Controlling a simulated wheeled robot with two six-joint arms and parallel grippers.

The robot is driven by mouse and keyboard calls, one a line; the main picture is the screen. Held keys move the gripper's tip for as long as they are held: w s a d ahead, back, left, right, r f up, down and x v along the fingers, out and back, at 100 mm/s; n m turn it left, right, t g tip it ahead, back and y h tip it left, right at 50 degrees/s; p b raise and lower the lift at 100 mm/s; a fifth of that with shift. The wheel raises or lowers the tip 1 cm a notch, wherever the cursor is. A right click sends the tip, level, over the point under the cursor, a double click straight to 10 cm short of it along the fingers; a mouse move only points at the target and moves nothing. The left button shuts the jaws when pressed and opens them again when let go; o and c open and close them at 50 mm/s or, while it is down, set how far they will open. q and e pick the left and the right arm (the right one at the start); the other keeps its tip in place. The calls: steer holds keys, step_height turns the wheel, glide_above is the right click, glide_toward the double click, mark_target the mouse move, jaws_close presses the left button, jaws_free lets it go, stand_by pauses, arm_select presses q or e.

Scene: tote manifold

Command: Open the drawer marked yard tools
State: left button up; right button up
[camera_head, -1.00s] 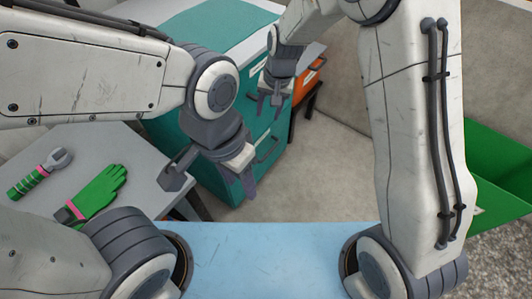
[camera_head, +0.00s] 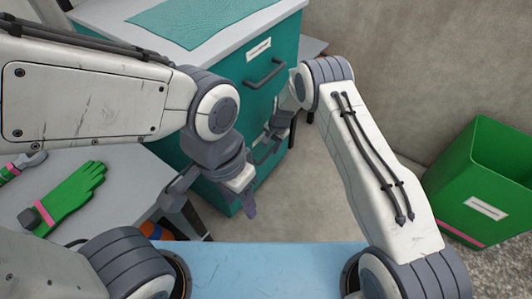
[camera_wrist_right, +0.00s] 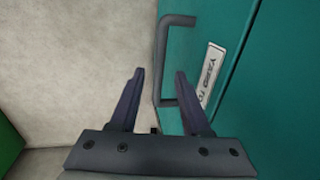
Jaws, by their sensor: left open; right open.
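The teal cabinet (camera_head: 190,150) stands at the upper middle of the head view. Its upper drawer has a grey handle (camera_head: 266,73) and a white label (camera_head: 259,48) too small to read. In the right wrist view, a white label (camera_wrist_right: 213,76) partly reads "YARD TO". Beside it, a grey bar handle (camera_wrist_right: 162,65) appears between the open fingers of my right gripper (camera_wrist_right: 159,72); I cannot tell whether they touch it. My left gripper (camera_head: 212,200) is open and empty in front of the cabinet.
A grey table (camera_head: 110,185) at left carries a green glove (camera_head: 72,197) and a tool (camera_head: 22,165), partly cut off. A green bin (camera_head: 470,190) with a label stands at right. A light blue surface (camera_head: 270,268) lies in front. Bare floor lies between cabinet and bin.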

mark_target(269, 153)
steer(key=shift+w+a+f+b, duration=0.15)
steer(key=shift+f+b, duration=0.1)
steer(key=shift+f, duration=0.65)
steer(key=shift+w+a+f+b, duration=0.1)
steer(key=shift+a+f+b, duration=0.1)
steer(key=shift+f, duration=0.65)
jaws_close()
steer(key=shift+r, duration=0.1)
